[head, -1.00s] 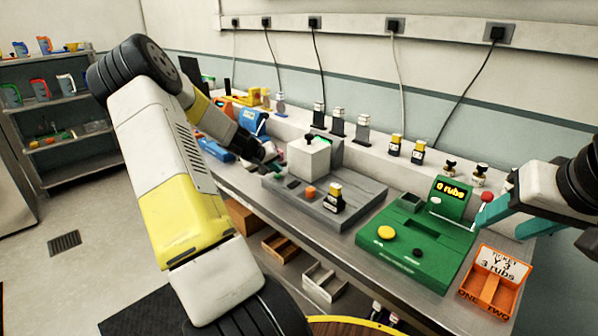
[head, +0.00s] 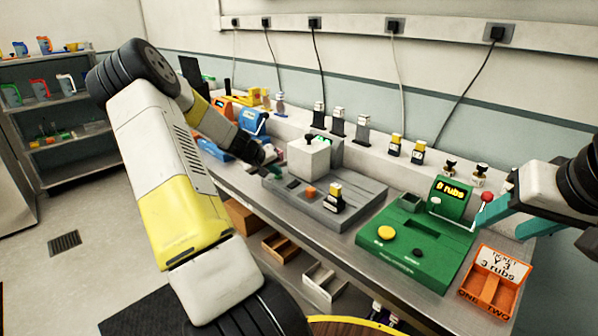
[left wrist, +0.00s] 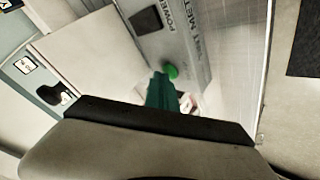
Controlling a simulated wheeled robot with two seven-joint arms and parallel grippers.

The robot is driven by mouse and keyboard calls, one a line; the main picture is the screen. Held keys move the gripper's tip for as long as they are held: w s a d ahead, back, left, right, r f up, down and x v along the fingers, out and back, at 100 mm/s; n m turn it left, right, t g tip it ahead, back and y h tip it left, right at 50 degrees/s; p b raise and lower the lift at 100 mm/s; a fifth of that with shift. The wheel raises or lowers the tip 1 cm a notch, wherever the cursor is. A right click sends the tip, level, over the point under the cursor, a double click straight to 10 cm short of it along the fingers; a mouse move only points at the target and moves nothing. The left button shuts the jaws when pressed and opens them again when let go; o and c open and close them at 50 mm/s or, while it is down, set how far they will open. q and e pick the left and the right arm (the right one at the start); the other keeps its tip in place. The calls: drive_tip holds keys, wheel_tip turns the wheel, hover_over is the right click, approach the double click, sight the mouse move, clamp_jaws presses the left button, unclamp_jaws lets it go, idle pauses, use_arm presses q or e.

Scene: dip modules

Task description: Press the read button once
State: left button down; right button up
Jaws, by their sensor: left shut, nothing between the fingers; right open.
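The grey meter device (head: 345,215) lies on the bench, with a white block (head: 309,158) and a black switch (head: 292,183) on it. In the left wrist view a round green button (left wrist: 171,71) sits on its panel, beside partly readable lettering and the black switch (left wrist: 146,20). I cannot read a label naming the button as read. My left gripper (head: 274,166) is shut and empty at the device's left end. Its teal fingers (left wrist: 162,92) appear close to the green button; contact cannot be told. My right gripper (head: 505,217) is open at the right, beside the green machine.
The green machine (head: 432,240) has a yellow button, a display and a red-knobbed lever (head: 487,197). An orange tray (head: 493,283) stands at its right. Several modules stand along the back ledge.

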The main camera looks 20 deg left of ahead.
sight(276, 178)
use_arm(q)
drive_tip(key=shift+r, duration=0.1)
idle(0.3)
drive_tip(key=shift+r, duration=0.65)
drive_tip(key=shift+r, duration=2.55)
